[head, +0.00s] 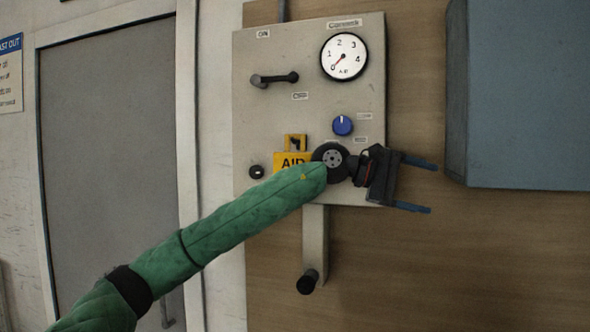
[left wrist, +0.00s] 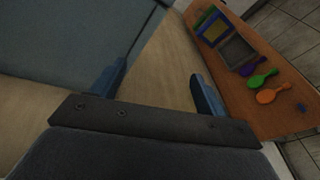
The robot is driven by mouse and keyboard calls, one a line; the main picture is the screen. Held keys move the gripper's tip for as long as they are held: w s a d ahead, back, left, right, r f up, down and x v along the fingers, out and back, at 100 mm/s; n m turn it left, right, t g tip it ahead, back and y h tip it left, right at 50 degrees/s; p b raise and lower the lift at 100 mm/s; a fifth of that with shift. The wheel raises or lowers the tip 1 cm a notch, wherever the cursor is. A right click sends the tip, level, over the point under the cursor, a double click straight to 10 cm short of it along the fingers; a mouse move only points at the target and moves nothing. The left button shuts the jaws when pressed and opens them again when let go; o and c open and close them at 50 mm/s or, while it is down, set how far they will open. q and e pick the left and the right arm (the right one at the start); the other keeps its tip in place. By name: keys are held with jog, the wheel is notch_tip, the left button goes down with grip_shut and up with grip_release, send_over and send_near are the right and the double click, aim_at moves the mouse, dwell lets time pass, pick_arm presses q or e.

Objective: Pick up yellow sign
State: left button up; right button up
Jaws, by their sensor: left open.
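The yellow sign (head: 288,161), lettered "AID", hangs at the lower left of a grey control panel (head: 270,110) in the head view. My left wrist and arm hide its right and lower part. My left gripper (head: 430,187) is to the right of the sign, past the panel's right edge, with its fingers pointing right, away from the sign. In the left wrist view my left gripper (left wrist: 158,85) is open with nothing between its fingers. The sign does not show in that view. My right gripper is in neither view.
The panel carries a dial gauge (head: 344,57), a lever (head: 274,78), a blue knob (head: 342,125) and a lower black handle (head: 307,281). A blue-grey cabinet (head: 525,95) is at right. The left wrist view shows a wooden table (left wrist: 262,118) with trays and colored balloon-shaped items.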

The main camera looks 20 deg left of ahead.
pick_arm(q)
jog(key=w+a+r+m+t+y, duration=0.2)
jog(key=a+r+y, duration=0.2)
jog(key=a+r, duration=0.2)
notch_tip(320, 180, up, 9)
jog(key=m+t+y+p, duration=0.2)
jog(key=m+y, duration=0.2)
jog(key=y, duration=0.7)
send_over(294, 139)
jog(key=s+a, duration=0.1)
jog(key=p+x, duration=0.1)
jog(key=x, duration=0.1)
jog(key=p+x, duration=0.1)
jog(key=shift+w+d+f+p, duration=0.15)
jog(key=shift+d+f+p, duration=0.1)
jog(key=shift+p, duration=0.05)
jog(key=shift+w+f, duration=0.3)
jog(key=shift+f, duration=0.3)
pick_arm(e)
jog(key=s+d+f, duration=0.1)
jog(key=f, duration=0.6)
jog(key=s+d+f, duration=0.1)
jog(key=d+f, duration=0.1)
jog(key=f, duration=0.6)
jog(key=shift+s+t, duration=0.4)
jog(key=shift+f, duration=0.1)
